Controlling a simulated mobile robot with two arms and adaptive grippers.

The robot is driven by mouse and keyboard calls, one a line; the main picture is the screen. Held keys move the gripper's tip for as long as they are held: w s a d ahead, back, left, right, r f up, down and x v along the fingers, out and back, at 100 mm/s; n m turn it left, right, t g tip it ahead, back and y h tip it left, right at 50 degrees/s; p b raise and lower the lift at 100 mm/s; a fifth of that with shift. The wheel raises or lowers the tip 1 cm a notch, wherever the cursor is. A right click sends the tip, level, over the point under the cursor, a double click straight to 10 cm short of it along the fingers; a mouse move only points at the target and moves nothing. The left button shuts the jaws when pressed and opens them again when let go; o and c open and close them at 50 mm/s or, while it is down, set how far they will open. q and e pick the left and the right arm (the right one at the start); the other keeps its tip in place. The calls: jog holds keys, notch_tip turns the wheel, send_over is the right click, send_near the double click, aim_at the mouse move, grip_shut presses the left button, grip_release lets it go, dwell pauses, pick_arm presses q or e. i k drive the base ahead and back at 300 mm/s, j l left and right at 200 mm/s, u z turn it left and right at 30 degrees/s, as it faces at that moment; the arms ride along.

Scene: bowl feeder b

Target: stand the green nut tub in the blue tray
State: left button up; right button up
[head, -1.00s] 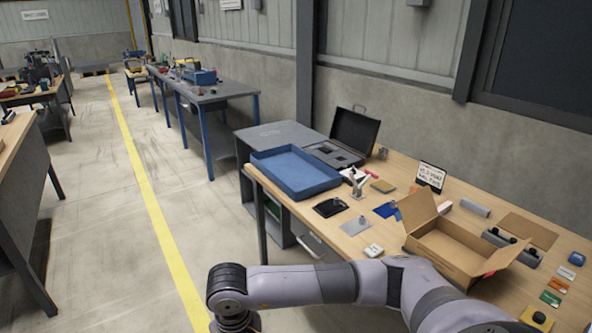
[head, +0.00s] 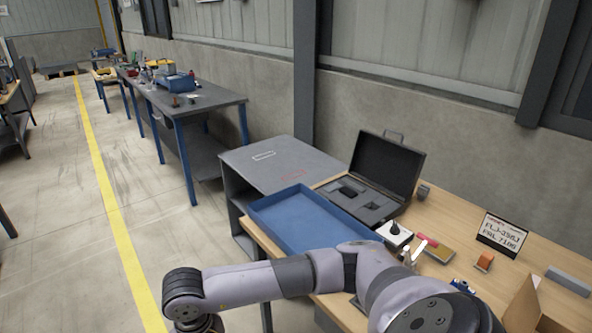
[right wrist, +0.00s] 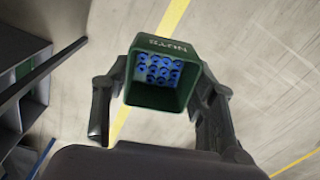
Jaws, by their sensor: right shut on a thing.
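The green nut tub (right wrist: 158,97) is in the right wrist view, with a "NUTS" label on its side and several blue nuts (right wrist: 158,70) inside. My right gripper (right wrist: 166,84) is shut on it, one finger on each side, and holds it over the floor. In the head view my right arm reaches left across the bottom; its gripper and the tub are below the picture's edge. The blue tray (head: 300,219) lies at the near left end of the wooden bench and looks empty; my arm hides its front edge. My left gripper is not in view.
An open black case (head: 384,172) stands behind the tray's right side. A grey cabinet (head: 270,163) adjoins the bench at the left. A label sign (head: 500,234), an orange block (head: 485,261) and a cardboard box (head: 525,307) are to the right.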

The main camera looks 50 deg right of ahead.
aim_at(311, 232)
jog(key=i+l, duration=0.1)
jog(key=i, duration=0.75)
jog(key=i+l, duration=0.1)
jog(key=i, duration=0.75)
jog(key=i+z, duration=0.25)
jog(key=i, duration=0.15)
jog(key=i+j+z, duration=0.2)
jog(key=i, duration=0.2)
jog(key=i+j+z, duration=0.25)
jog(key=i, duration=0.15)
jog(key=l+z, duration=0.1)
jog(key=z, duration=1.75)
